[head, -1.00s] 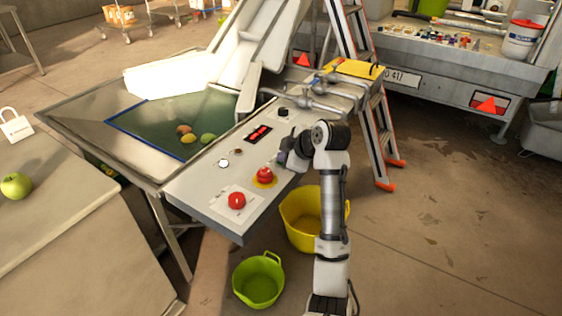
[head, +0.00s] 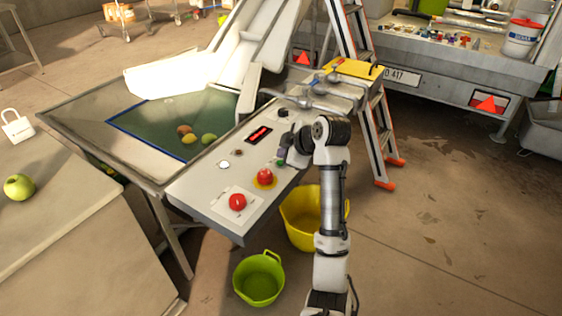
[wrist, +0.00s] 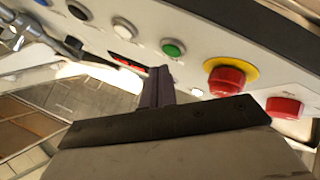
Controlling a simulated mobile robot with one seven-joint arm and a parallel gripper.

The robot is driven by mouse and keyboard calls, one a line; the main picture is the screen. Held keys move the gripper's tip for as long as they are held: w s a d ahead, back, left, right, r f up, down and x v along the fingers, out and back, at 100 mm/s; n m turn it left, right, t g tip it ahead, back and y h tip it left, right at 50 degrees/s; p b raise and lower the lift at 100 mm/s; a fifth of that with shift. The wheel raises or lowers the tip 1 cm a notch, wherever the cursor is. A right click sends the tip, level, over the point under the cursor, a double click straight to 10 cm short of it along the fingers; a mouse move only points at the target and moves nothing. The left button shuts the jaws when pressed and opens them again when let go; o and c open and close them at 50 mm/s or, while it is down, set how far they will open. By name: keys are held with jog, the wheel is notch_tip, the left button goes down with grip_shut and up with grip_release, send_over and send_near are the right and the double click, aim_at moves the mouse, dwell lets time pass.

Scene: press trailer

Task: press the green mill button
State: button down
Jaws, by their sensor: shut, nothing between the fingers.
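The green button (head: 280,162) is on the light sloping control panel (head: 205,190), just beyond the red button on a yellow disc (head: 264,176). In the wrist view the green button (wrist: 173,48) shows whole in a pale ring, above my fingertips. My gripper (head: 286,156) is shut and empty, close beside the green button at the panel's right edge. In the wrist view its fingers (wrist: 160,73) point toward the panel. I cannot tell whether they touch it; the button's face is uncovered there.
A second red control (head: 237,201), a white button (head: 223,165) and a red-lit display (head: 258,134) share the panel. A yellow tub (head: 300,220) and green tub (head: 259,280) stand below. A ladder (head: 363,60) rises behind.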

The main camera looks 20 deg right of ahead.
notch_tip(320, 180, up, 5)
jog(key=p, duration=0.3)
jog(key=shift+f, duration=0.15)
dwell(0.5)
